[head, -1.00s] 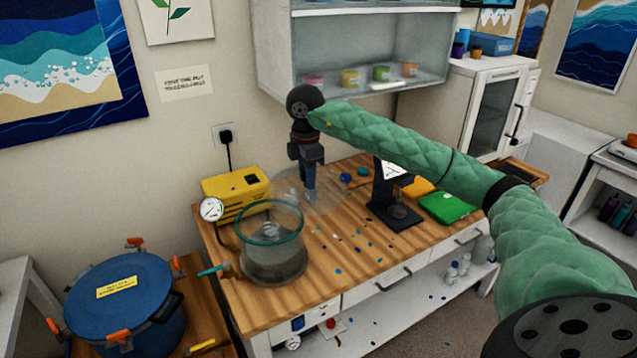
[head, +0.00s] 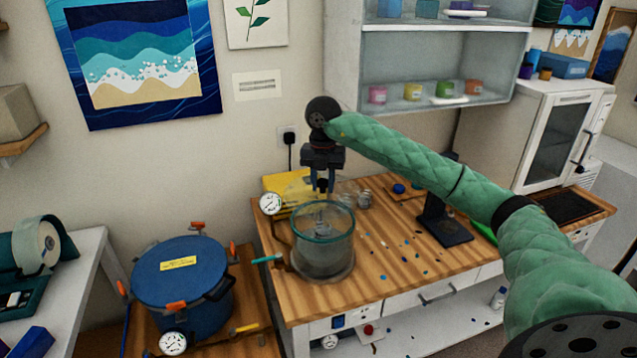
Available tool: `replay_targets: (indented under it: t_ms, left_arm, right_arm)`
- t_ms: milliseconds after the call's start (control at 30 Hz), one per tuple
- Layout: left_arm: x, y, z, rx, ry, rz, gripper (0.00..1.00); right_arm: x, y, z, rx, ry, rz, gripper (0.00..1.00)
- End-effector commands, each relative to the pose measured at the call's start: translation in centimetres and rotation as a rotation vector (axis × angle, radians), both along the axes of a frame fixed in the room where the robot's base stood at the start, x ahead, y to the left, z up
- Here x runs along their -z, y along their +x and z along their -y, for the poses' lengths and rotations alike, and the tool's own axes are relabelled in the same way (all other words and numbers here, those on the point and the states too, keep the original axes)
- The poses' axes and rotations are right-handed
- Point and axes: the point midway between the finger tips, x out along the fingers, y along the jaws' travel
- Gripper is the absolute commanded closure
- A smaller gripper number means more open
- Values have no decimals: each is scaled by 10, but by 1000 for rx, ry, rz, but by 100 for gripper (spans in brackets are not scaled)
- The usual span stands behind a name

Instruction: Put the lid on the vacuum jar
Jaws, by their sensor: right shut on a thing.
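The vacuum jar (head: 323,252) is a clear round vessel with a teal rim. It stands upright on the wooden bench, with a small pale cup visible inside. My right gripper (head: 322,188) points down just above and behind the jar's rim. It is shut on the lid (head: 318,203), a clear disc that is very faint against the bench and jar. I cannot tell whether the lid touches the rim. My left gripper is out of view.
A yellow pump (head: 284,184) with a gauge (head: 270,203) stands behind the jar. A blue pressure pot (head: 182,275) is at lower left. A black stand (head: 443,225) is to the right. Small coloured bits dot the bench (head: 385,285); a shelf (head: 440,110) hangs behind.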

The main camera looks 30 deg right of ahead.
Motion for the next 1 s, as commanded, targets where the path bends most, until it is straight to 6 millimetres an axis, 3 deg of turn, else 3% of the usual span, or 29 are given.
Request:
replay_targets:
  t_ms: [367,733,1000]
  left_arm:
    - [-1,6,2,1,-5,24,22]
    - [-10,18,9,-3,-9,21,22]
    - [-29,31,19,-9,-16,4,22]
  right_arm:
    - [4,-1,0,-144,0,0,100]
    - [35,-1,0,-142,1,-1,100]
    - [51,-1,0,-141,1,1,100]
